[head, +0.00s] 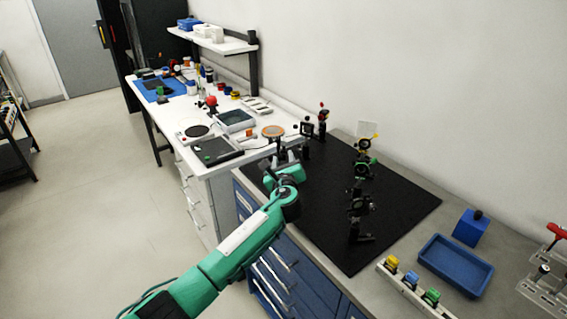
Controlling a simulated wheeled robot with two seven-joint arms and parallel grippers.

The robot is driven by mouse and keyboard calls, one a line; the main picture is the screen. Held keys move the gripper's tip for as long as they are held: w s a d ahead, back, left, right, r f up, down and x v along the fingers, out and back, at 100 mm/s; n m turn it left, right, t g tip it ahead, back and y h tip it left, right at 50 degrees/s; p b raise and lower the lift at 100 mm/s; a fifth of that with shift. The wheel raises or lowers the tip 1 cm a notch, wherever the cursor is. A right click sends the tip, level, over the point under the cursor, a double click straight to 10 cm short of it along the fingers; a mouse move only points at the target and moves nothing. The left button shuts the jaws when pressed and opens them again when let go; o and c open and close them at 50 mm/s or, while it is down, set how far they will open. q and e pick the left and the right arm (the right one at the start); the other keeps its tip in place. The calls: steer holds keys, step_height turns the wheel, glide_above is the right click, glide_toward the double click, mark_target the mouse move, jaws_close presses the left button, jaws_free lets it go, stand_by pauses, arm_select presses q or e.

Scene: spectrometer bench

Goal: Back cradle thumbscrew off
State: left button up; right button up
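My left arm reaches in from the bottom, and its gripper (277,153) is over the far left part of the black breadboard (390,215). The fingers are small and partly hidden by the wrist, so I cannot tell their opening or whether they hold anything. Just behind the gripper is an orange-topped round disc (273,131). To its right, at the back of the board, stand a dark mount (307,137) and a post with a red knob (322,117). I cannot make out which part is the back cradle or its thumbscrew. My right gripper is out of view.
A column of optical mounts (361,188) stands mid-board. At the front right are a blue tray (456,265), a blue box (471,228) and a rack with yellow, blue and green items (411,282). A white bench (215,170) with instruments adjoins at the back left. The board's right side is clear.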

arm_select(q)
steer(key=shift+s, duration=0.15)
steer(key=s+b, duration=0.2)
steer(key=s, duration=1.1)
steer(key=shift+s+d, duration=0.25)
